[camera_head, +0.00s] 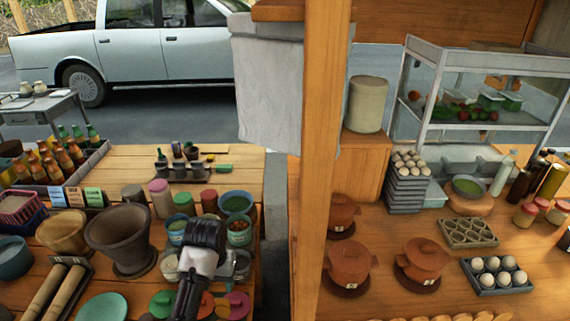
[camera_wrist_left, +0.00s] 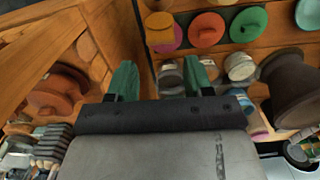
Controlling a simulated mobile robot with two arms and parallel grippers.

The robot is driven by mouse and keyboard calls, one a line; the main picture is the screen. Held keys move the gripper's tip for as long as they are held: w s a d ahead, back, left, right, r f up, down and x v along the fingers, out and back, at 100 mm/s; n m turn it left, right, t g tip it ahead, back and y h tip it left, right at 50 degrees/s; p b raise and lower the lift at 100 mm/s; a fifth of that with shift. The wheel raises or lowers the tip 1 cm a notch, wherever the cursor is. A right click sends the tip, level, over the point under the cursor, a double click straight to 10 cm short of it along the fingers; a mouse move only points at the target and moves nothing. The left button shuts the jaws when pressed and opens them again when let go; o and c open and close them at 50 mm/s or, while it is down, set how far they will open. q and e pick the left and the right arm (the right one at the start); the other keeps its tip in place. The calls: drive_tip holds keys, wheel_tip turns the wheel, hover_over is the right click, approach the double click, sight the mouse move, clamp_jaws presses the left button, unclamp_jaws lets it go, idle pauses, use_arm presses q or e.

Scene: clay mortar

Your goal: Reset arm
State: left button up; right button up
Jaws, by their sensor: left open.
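My left gripper (camera_head: 204,252) shows in the head view as a black and white wrist over the near right part of the left wooden table. Its fingers are hard to make out there. In the left wrist view, the two green fingers of the left gripper (camera_wrist_left: 161,78) stand wide apart with nothing held between them. Small jars and cups lie below and beyond the fingers. A clay mortar (camera_head: 120,236) stands upright to the left of the gripper in the head view; it also shows at the right of the left wrist view (camera_wrist_left: 294,88). My right gripper is not in view.
A wooden post (camera_head: 320,160) rises right of my arm. Lidded clay pots (camera_head: 348,262) and an egg tray (camera_head: 497,275) stand on the right counter. A gap separates the tables.

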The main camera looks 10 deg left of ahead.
use_arm(q)
drive_tip(key=s+d+m+t, duration=0.2)
drive_tip(key=s+d, duration=0.1)
drive_tip(key=s, duration=0.8)
drive_tip(key=s+d+m+t, duration=0.2)
drive_tip(key=s+d, duration=0.1)
drive_tip(key=s, duration=0.9)
wheel_tip(320, 180, down, 32)
drive_tip(key=g+b, duration=0.2)
drive_tip(key=b, duration=0.5)
drive_tip(key=s+a+f+b, duration=0.1)
drive_tip(key=s+f+b, duration=0.1)
drive_tip(key=s+f, duration=0.6)
drive_tip(key=s+a+f+b, duration=0.2)
drive_tip(key=s+f, duration=0.6)
drive_tip(key=f, duration=0.6)
drive_tip(key=shift+s+g+b, duration=0.35)
drive_tip(key=shift+g+b, duration=0.05)
drive_tip(key=shift+b, duration=0.35)
drive_tip(key=shift+a+f, duration=0.1)
drive_tip(key=shift+a, duration=0.05)
